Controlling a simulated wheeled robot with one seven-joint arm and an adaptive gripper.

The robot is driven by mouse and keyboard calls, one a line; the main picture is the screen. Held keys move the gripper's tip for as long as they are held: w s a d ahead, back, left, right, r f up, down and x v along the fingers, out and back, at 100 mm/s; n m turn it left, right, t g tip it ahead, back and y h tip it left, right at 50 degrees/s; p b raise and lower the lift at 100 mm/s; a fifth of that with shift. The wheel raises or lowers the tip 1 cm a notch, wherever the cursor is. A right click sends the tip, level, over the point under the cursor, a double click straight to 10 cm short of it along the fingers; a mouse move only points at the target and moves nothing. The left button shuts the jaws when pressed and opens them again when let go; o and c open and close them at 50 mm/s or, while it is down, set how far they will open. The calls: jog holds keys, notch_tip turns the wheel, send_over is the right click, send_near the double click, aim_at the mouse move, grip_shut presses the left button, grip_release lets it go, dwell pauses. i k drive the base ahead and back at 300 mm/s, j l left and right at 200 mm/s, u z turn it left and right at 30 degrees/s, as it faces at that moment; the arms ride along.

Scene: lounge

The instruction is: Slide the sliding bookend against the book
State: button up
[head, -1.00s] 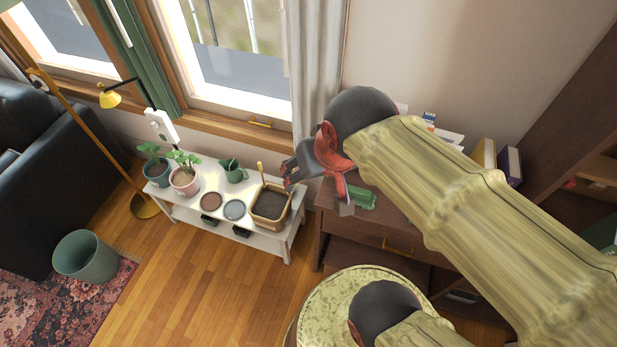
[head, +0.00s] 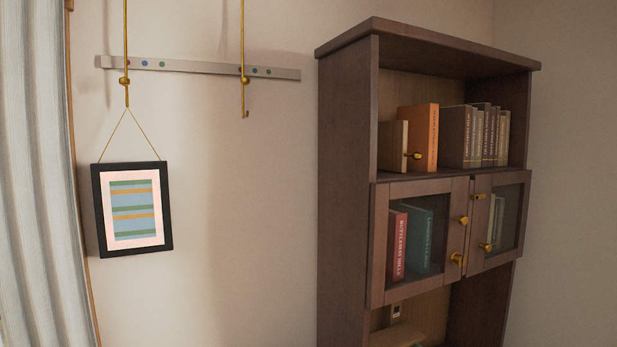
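On the bookcase's open upper shelf, a light wooden panel (head: 393,148), which looks like the sliding bookend, stands upright at the left. A brass knob (head: 414,155) sticks out near its right edge, in front of the orange book. The orange book (head: 426,130) stands upright just right of the panel. I cannot tell whether panel and book touch. My gripper is not in view now.
Below are glass cabinet doors (head: 378,245) with brass knobs. A framed picture (head: 133,208) hangs from a wall rail (head: 205,69) at left.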

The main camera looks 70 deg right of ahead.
aim_at(392, 156)
jog(key=z, duration=3.15)
